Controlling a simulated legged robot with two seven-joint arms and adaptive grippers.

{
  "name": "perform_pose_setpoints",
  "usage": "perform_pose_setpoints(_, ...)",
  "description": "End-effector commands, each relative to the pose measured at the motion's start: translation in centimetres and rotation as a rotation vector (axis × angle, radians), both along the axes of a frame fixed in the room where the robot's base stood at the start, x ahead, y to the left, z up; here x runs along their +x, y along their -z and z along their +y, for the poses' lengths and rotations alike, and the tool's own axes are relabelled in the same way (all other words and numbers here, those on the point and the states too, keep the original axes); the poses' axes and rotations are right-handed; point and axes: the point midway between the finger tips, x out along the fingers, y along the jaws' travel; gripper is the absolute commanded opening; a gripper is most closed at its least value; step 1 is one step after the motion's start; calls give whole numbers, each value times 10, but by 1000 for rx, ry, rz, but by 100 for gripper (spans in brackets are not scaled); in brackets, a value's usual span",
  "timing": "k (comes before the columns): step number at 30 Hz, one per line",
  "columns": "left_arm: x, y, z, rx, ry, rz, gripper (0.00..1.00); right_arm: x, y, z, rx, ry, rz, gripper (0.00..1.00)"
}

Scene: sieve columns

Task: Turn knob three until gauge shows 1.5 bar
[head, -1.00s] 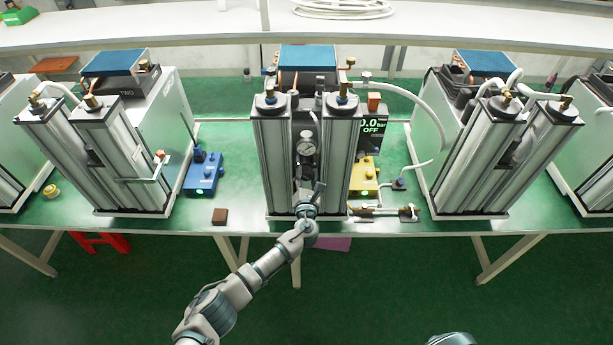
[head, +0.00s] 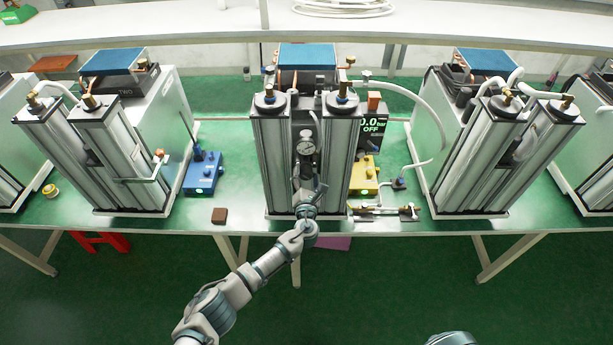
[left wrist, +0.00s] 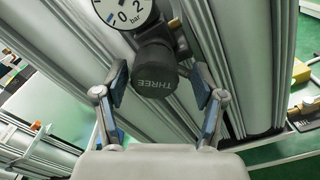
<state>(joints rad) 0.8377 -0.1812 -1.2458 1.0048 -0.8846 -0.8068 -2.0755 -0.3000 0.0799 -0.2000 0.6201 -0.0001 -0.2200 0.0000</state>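The black knob marked THREE (left wrist: 153,72) is below the round white gauge (left wrist: 125,10) on the middle column unit. The gauge also shows in the head view (head: 306,147); its face is cut off in the wrist view, where 0, 2 and "bar" can be read, and I cannot read its needle. My left gripper (left wrist: 160,82) is open, with one finger on each side of the knob and gaps to it. In the head view the left gripper (head: 308,184) is in front of the middle unit, below the gauge. My right gripper is out of view.
Two tall metal columns (head: 271,160) flank the gauge closely. A display (head: 373,125) reads 0.0 bar OFF. A yellow box (head: 365,178) and brass fittings (head: 385,210) are right of the unit; a blue box (head: 203,175) is left. Similar units stand on both sides.

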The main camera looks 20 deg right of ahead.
Motion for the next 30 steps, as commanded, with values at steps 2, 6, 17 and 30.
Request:
perform_pose_setpoints(2, 0, -1, 0, -1, -1, -3, 69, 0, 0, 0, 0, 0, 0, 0)
perform_pose_setpoints(6, -2, -3, 1, -2, 0, -5, 69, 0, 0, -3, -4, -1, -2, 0)
perform_pose_setpoints(17, -54, -1, 16, -5, 2, -1, 69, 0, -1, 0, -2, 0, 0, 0)
perform_pose_setpoints(30, -112, 0, 30, 2, 1, 0, 69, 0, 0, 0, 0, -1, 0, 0)
